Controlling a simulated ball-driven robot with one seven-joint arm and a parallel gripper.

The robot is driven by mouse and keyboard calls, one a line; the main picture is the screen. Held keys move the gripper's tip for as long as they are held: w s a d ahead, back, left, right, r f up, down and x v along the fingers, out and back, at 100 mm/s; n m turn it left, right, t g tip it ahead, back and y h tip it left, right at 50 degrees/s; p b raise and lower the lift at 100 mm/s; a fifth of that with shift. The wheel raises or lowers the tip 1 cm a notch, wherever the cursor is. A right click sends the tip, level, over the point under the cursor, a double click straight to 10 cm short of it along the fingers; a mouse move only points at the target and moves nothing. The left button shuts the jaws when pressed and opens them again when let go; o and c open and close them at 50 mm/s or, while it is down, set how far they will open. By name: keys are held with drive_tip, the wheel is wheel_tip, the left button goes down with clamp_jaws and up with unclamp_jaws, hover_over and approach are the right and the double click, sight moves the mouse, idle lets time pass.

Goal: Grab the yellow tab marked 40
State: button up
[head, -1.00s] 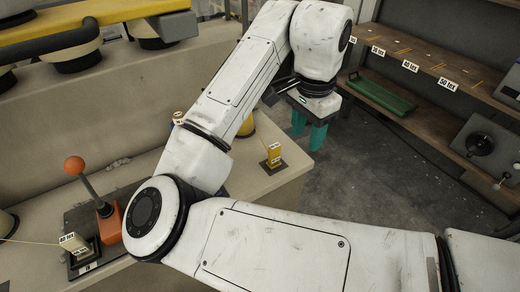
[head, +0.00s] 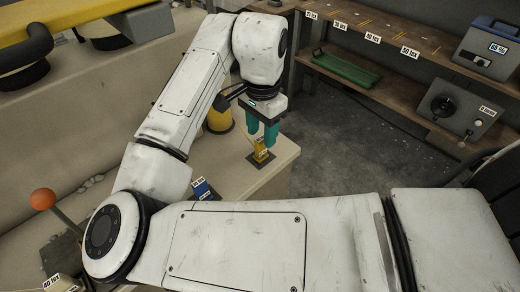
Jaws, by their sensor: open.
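A small yellow tab (head: 261,151) stands upright on a dark base plate near the right end of the beige ledge (head: 270,174). It bears a small white label that I cannot read. My gripper (head: 261,131) points down with two teal fingers apart, close to the tab's top in the head view. The right finger overlaps the tab's upper part in the picture. I cannot tell whether either finger touches it or how far the fingers are from it in depth.
A blue labelled block (head: 201,188) is left of the tab, partly behind my arm. A yellow cone (head: 219,121) stands behind. An orange-knobbed lever (head: 43,199) and a pale labelled block (head: 60,284) are at left. Shelves (head: 350,75) hold a green tray (head: 345,68).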

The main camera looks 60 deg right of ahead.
sight(261, 139)
drive_tip(key=f, duration=0.5)
drive_tip(key=shift+a+p, duration=0.2)
drive_tip(key=shift+p, duration=0.15)
clamp_jaws()
